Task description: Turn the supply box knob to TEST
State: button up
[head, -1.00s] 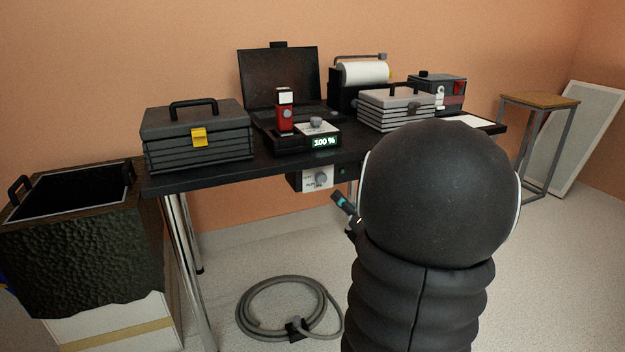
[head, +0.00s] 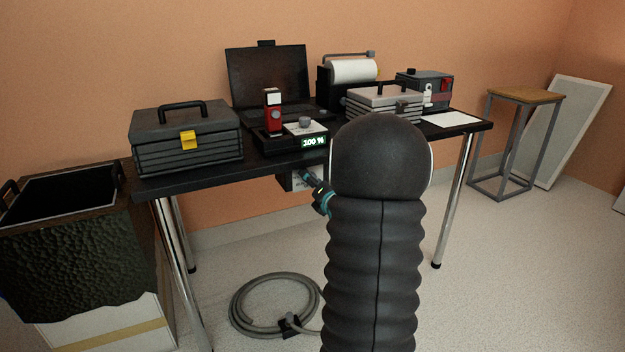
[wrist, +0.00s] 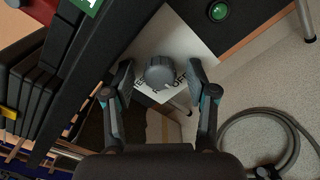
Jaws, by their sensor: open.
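The supply box (head: 287,180) hangs under the front edge of the table, mostly hidden behind my gripper in the head view. In the wrist view its white face plate (wrist: 172,40) carries a round grey knob (wrist: 160,72) with a pale mark at its lower right. Part of the printed lettering shows beside the knob, but I cannot read it surely. My gripper (wrist: 160,82) is open, with one finger on each side of the knob and gaps visible between. In the head view my gripper (head: 314,184) is in front of the box.
A green round button (wrist: 217,12) sits beside the plate. The black table (head: 200,178) above holds a dark toolbox (head: 187,140), a laptop (head: 266,78) and a unit reading 100 % (head: 313,142). A coiled hose (head: 275,305) lies on the floor below.

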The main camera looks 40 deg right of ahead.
jog(key=shift+c, duration=0.2)
grip_shut()
jog(key=shift+f+m+b, duration=0.15)
jog(key=shift+m+b, duration=0.25)
jog(key=shift+b, duration=0.3)
jog(key=m+b, duration=0.3)
jog(key=m, duration=0.5)
jog(key=m+b, duration=0.3)
jog(key=m, duration=0.5)
jog(key=shift+r+m, duration=0.2)
jog(key=shift+m, duration=0.5)
